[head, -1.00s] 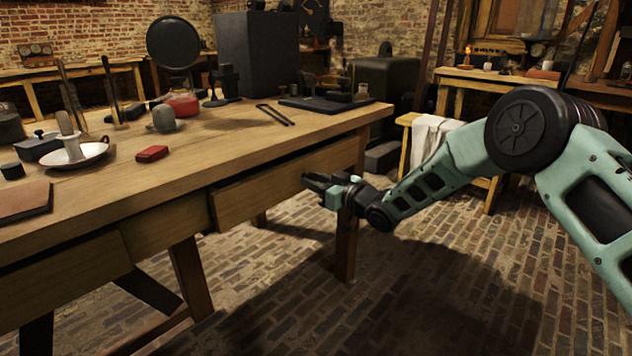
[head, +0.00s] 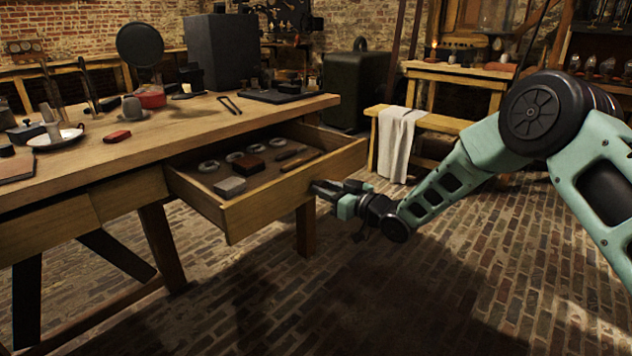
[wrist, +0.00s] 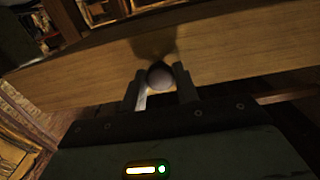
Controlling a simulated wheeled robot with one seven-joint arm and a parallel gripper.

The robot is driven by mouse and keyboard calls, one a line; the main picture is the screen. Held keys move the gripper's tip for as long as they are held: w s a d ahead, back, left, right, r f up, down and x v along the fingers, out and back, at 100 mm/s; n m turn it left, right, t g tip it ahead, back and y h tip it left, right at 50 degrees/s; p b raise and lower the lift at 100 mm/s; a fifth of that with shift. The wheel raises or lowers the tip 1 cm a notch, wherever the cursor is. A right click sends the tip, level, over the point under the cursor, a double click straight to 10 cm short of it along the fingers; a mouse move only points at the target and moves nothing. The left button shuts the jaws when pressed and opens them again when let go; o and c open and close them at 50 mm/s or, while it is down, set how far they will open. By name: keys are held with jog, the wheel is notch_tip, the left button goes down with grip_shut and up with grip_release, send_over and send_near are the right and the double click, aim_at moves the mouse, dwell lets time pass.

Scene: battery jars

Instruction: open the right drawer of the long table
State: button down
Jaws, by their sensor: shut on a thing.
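The long table (head: 165,135) stands at the left in the head view. Its right drawer (head: 290,190) is pulled well out, and its inside shows. In it lie a grey block (head: 230,187), a dark brown block (head: 249,164), several pale rings (head: 208,166) and some thin sticks (head: 298,161). My gripper (head: 318,188) is at the drawer's front face. In the head view the knob is hidden by the gripper.
A bench with a white cloth (head: 397,140) stands behind my arm. The brick floor (head: 400,300) before the drawer is clear.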

jog(key=p+v, duration=0.1)
jog(key=v, duration=0.5)
jog(key=shift+s+d, duration=0.25)
jog(key=shift+d, duration=0.1)
jog(key=c, duration=1.1)
grip_release()
jog(key=p+v, duration=0.2)
jog(key=v, duration=1.5)
jog(key=shift+s+d+p, duration=0.1)
jog(key=shift+s+p, duration=0.05)
jog(key=shift+p, duration=0.2)
